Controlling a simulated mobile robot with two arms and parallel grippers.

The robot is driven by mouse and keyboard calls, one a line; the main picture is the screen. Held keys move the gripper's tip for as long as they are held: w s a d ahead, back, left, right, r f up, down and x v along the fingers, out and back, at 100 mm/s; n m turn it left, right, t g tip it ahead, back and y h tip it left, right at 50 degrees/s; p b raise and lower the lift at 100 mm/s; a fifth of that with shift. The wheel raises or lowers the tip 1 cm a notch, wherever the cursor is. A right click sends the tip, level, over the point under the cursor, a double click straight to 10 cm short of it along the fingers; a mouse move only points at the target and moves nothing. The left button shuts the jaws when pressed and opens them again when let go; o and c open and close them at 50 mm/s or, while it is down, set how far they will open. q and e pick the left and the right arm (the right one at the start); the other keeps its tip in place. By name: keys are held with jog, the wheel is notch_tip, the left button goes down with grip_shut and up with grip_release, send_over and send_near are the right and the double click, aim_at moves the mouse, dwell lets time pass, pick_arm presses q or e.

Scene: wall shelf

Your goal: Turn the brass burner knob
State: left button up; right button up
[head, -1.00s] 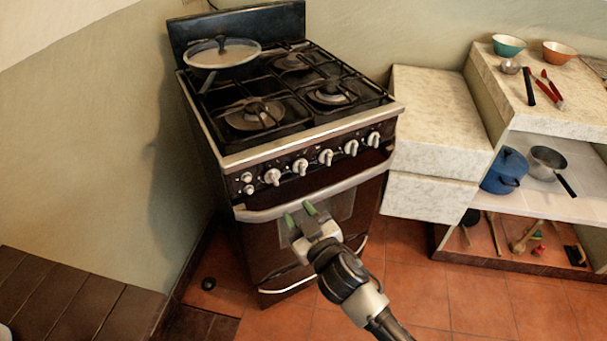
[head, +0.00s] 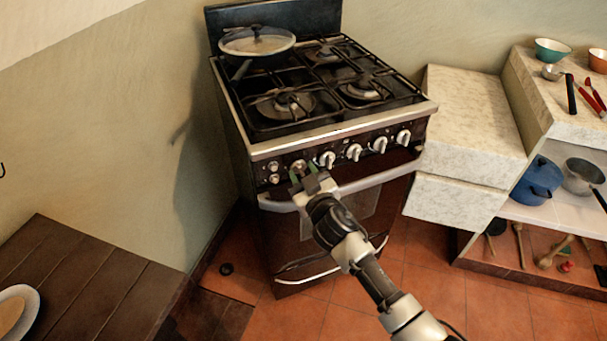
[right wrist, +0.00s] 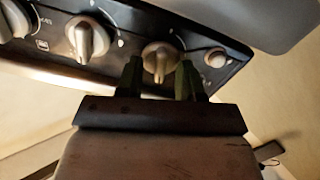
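The brass burner knob (head: 299,165) is the leftmost large knob on the stove's front panel in the head view, partly hidden by my gripper. In the right wrist view the brass knob (right wrist: 160,60) shows a golden tint and sits ahead, between the two green-and-black fingertips. My right gripper (head: 303,173) is at the panel, just in front of this knob. In the right wrist view the gripper (right wrist: 160,77) is open, with a gap between each finger and the knob. I cannot tell whether the tips reach past its face. My left gripper is out of view.
Several silvery knobs (head: 354,151) continue to the right along the panel. Small round buttons (head: 273,172) sit at its left end. The oven handle (head: 375,179) runs just below. A lidded pan (head: 257,42) stands on the back left burner. A dark wooden table (head: 90,285) is at lower left.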

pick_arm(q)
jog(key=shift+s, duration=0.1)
pick_arm(e)
jog(key=shift+c, duration=0.3)
grip_shut()
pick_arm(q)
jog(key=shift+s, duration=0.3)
pick_arm(e)
jog(key=shift+n, duration=0.3)
jog(key=n, duration=0.5)
jog(key=shift+a+n, duration=0.1)
jog(key=shift+n, duration=0.2)
pick_arm(q)
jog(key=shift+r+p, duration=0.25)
jog(key=shift+p, duration=0.05)
pick_arm(e)
jog(key=n, duration=0.6)
jog(key=shift+f+n, duration=0.15)
jog(key=shift+n, duration=0.25)
